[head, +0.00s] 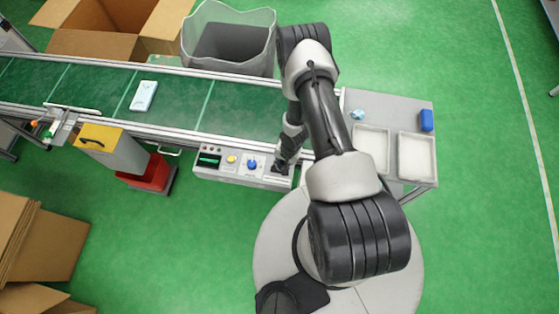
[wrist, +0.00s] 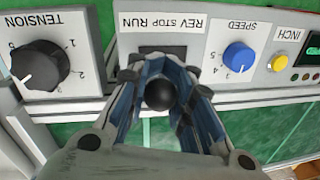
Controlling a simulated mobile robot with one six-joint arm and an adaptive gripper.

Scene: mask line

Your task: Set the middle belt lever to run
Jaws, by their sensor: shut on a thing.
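The belt lever shows in the wrist view as a round black knob (wrist: 160,94) in front of a dark slot in the grey control panel (wrist: 103,72). The labels REV, STOP and RUN stand along the panel above the slot. My gripper (wrist: 163,88) has its fingers around the knob, one on each side, and is shut on it. The knob appears near the middle of the labels, but its exact setting is hard to tell. In the head view my gripper (head: 281,167) is at the right part of the panel, and my arm hides the lever.
Beside the lever are a black TENSION knob (wrist: 40,66), a blue SPEED knob (wrist: 238,57) and a yellow INCH button (wrist: 280,62). The green conveyor belt (head: 175,100) carries a pale blue pack (head: 144,96). A side table with trays (head: 416,156) stands at right.

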